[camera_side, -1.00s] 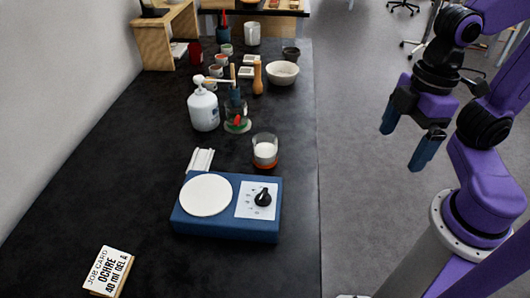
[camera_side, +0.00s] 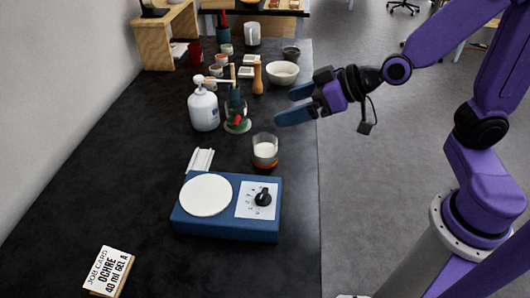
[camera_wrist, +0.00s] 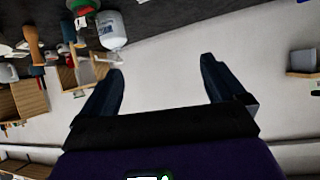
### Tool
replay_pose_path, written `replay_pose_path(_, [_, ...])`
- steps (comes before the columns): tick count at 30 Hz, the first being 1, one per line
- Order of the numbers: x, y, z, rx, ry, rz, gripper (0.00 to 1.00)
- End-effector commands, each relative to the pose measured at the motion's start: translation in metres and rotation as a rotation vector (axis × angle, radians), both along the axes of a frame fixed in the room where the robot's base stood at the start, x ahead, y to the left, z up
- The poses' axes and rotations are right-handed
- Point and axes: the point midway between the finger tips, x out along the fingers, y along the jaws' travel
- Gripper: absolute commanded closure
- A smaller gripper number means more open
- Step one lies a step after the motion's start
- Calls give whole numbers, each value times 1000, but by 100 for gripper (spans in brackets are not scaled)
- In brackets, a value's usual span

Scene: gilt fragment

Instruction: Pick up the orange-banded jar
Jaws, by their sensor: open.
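The orange-banded jar (camera_side: 265,151) is a clear glass jar with white contents and an orange-red band at its base. It stands upright on the black bench, just behind the blue hotplate-like device, in the side view. I cannot make it out in the wrist view. My gripper (camera_side: 287,104) is open and empty, its blue fingers pointing left above the bench's right edge, higher than the jar and up and to the right of it in the picture. In the wrist view both fingers (camera_wrist: 162,68) are spread with nothing between them.
The blue device (camera_side: 225,225) with a round white plate and dial stands in front of the jar. A white bowl (camera_side: 282,73) and wooden pestle (camera_side: 257,77) are farther back. A job card (camera_side: 108,270) stands front left.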

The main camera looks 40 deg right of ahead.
Motion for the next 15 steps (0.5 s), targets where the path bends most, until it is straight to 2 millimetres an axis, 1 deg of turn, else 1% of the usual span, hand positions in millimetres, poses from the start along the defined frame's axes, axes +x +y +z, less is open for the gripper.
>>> replay_pose_path(1, [12, -8, 0, 7, -41, -48, 3])
replay_pose_path(3, [27, -20, 4, 16, -105, -115, 3])
replay_pose_path(5, [39, -32, 7, 19, -161, -173, 3])
replay_pose_path(6, [44, -36, 5, 17, -186, -196, 3])
replay_pose_path(9, [41, -35, -20, 13, -176, -185, 3])
replay_pose_path(14, [41, -34, -56, 16, -174, -183, 3])
replay_pose_path(15, [41, -34, -66, 14, -173, -184, 3])
